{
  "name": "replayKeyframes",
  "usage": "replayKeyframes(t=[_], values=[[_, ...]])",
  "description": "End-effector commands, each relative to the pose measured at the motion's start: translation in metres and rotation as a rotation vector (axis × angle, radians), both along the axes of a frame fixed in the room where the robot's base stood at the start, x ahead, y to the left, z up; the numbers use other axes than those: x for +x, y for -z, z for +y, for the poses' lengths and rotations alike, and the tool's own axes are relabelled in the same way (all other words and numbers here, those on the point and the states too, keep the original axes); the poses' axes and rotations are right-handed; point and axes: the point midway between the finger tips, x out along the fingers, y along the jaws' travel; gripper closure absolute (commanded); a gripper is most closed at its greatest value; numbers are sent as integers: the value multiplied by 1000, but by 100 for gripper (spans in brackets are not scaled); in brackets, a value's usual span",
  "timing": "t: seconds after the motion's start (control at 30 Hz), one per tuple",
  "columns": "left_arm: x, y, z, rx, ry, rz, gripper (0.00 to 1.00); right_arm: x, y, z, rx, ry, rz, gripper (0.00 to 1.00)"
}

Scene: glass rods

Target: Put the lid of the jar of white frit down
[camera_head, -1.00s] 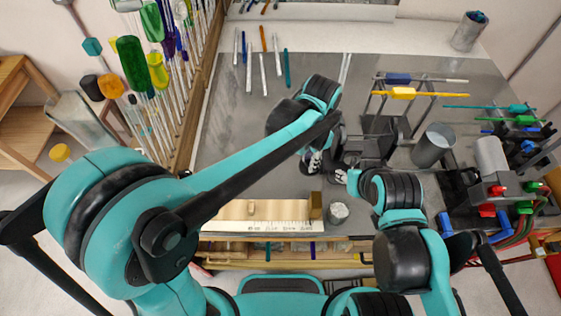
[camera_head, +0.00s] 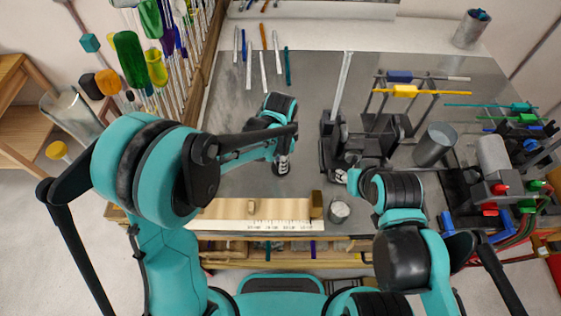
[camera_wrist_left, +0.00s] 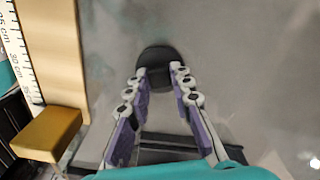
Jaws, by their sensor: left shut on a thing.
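My left gripper (camera_head: 282,167) is over the grey bench top, left of the black stand. In the left wrist view its purple-padded fingers (camera_wrist_left: 158,84) are shut on a dark round lid (camera_wrist_left: 158,57). Bare grey surface shows around the lid; I cannot tell whether it touches the surface. A small jar with pale contents (camera_head: 339,211), apparently the frit jar, stands near the bench's front edge, right of the wooden ruler board. My right gripper (camera_head: 341,176) is beside the black stand, partly hidden by its arm, and its fingers are unclear.
The wooden ruler board (camera_head: 235,209) with a brass end block (camera_head: 316,204) lies along the front edge. A black stand (camera_head: 330,140) and a grey cylinder (camera_head: 434,146) stand to the right. Several thin rods lie at the back left. The bench's left middle is clear.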

Motion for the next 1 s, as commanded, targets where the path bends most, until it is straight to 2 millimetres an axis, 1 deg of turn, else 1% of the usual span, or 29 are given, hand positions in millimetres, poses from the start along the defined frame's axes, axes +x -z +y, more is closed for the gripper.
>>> replayKeyframes(t=[0.23, 0.27, 0.3, 0.33, 0.6, 0.73, 0.87, 1.0], values=[[0, 4, 0, 0, 0, 0, 95, 0, 5, 0, 0, 0, 0, 60], [0, 3, 0, 0, 0, 0, 71, 0, 4, 0, 0, 0, 0, 60], [0, 3, 0, 0, 0, 0, 60, 0, 3, 0, 0, 0, 0, 60], [0, 3, 0, 0, 0, 0, 58, 0, 3, 0, 0, 0, 0, 60], [0, 2, 0, 0, 0, 0, 58, 0, 3, 0, 0, 0, 0, 60], [0, -5, 0, 0, 0, 0, 58, 0, -2, 0, 0, 0, 0, 60], [0, -28, 0, 0, 0, 0, 58, 0, -5, 0, 0, 0, 0, 60], [0, -61, 0, 0, 0, 0, 58, 0, -9, 0, 0, 0, 0, 60]])
